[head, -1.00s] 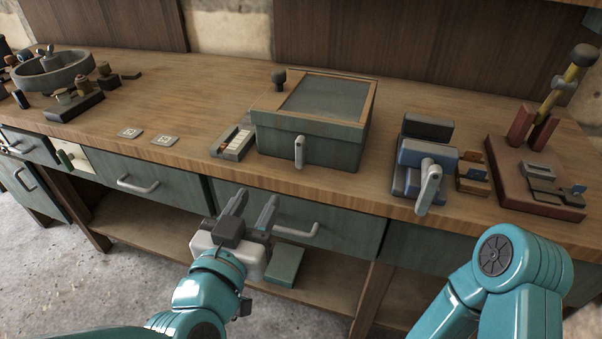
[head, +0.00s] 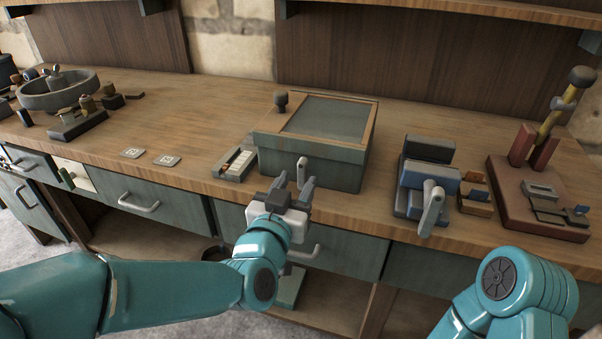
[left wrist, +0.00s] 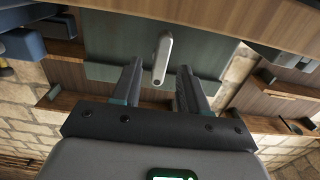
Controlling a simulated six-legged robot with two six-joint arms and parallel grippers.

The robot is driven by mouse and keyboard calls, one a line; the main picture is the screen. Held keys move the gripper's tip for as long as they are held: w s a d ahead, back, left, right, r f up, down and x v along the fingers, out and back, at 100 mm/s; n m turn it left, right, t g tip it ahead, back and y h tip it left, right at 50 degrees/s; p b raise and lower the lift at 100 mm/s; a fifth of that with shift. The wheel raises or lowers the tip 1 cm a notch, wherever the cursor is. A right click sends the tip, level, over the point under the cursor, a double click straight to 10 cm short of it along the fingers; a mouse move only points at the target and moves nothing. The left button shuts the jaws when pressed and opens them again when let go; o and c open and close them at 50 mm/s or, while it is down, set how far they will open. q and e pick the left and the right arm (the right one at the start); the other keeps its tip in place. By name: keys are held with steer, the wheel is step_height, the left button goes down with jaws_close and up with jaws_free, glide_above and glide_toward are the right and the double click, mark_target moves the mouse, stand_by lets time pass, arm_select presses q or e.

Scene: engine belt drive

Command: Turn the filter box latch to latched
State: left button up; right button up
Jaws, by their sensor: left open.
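The filter box (head: 318,155) is a grey-green box on the bench with a wood-framed lid and a dark knob at its back left corner. Its latch (head: 302,170) is a small light-grey lever on the front face, standing about upright. My left gripper (head: 292,184) is open, just in front of the box face with the latch at its fingers. In the left wrist view the latch (left wrist: 162,59) lies beyond and between the two open fingers (left wrist: 156,88), apart from both. My right gripper is out of view; only part of that arm shows at lower right.
A blue clamp-like device with a grey lever (head: 429,190) stands right of the box. A reddish base with a tall lever (head: 535,195) is farther right. A small tray (head: 235,164) sits left of the box. Drawer handles stick out below the bench edge.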

mark_target(301, 176)
arm_select(q)
steer(key=shift+x, duration=1.7)
steer(key=shift+c, duration=0.3)
